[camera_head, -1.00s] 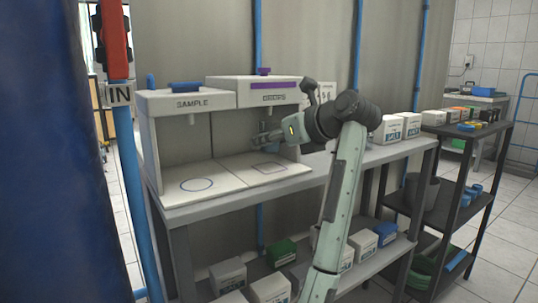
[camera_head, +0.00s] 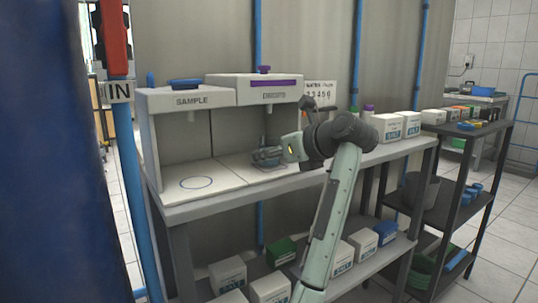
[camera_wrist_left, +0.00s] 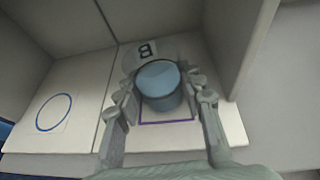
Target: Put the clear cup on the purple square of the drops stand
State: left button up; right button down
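The drops stand (camera_head: 272,88) is the right bay of the white bench unit. Its purple square (camera_wrist_left: 165,123) shows below the clear cup (camera_wrist_left: 159,80) in the left wrist view; the rest is covered by the cup and fingers. The cup looks upright, with bluish contents and a tab marked B behind its rim. My left gripper (camera_head: 268,155) is low inside the drops bay. In the left wrist view its fingers (camera_wrist_left: 160,92) close around the cup from both sides. I cannot tell whether the cup's base touches the floor of the bay. My right gripper is not in view.
The sample bay (camera_head: 190,99) with a blue circle (camera_head: 197,183) on its floor is empty at left. White boxes (camera_head: 388,128) stand on the bench to the right. A dark shelf (camera_head: 470,150) stands farther right. The bay's side wall (camera_wrist_left: 243,45) is close to my gripper.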

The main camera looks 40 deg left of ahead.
pick_arm(q)
jog(key=o, duration=0.5)
jog(key=shift+c, duration=0.2)
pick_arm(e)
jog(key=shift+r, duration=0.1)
pick_arm(q)
jog(key=shift+r, duration=0.15)
jog(key=v, duration=1.2)
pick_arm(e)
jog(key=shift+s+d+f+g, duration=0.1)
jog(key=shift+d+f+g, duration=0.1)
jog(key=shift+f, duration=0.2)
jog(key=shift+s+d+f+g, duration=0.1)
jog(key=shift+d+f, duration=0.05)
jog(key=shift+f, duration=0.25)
